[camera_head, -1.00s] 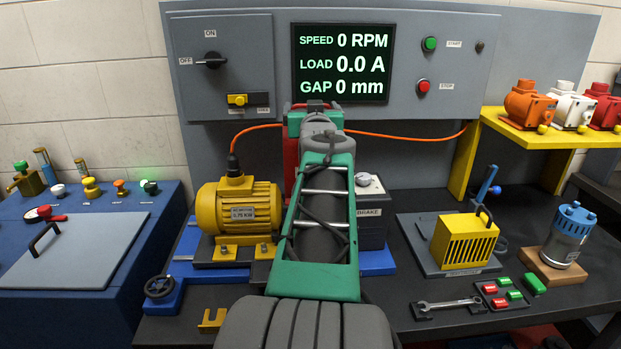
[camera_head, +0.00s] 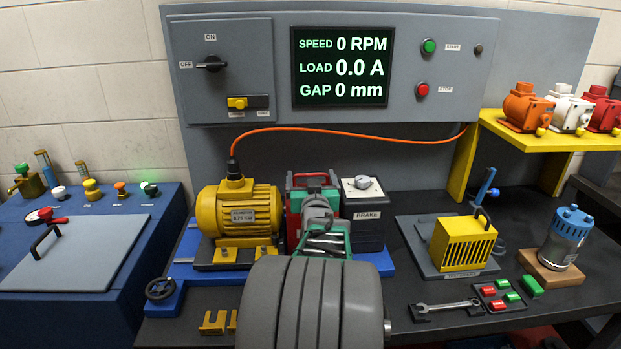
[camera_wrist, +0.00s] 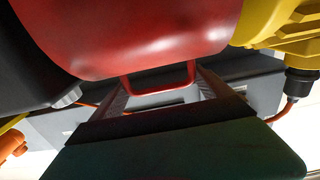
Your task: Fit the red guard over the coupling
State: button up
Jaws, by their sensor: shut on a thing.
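The red guard (camera_wrist: 135,35) fills the upper part of the wrist view, with its red handle (camera_wrist: 160,86) below it. My gripper (camera_wrist: 163,92) is shut on this handle. In the head view the red guard (camera_head: 292,226) shows only as a strip beside my arm, between the yellow motor (camera_head: 240,215) and the dark brake (camera_head: 366,228). My arm hides most of it. The coupling is hidden in both views, so I cannot tell whether the guard rests on it.
The motor and brake stand close on either side, on a blue base (camera_head: 180,275). An orange cable (camera_head: 350,132) runs behind them. The panel reads 0 RPM.

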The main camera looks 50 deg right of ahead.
jog(key=o, duration=1.8)
jog(key=shift+r, duration=0.1)
jog(key=shift+o, duration=0.2)
jog(key=shift+a, duration=0.1)
jog(key=b+v, duration=0.2)
jog(key=v, duration=1)
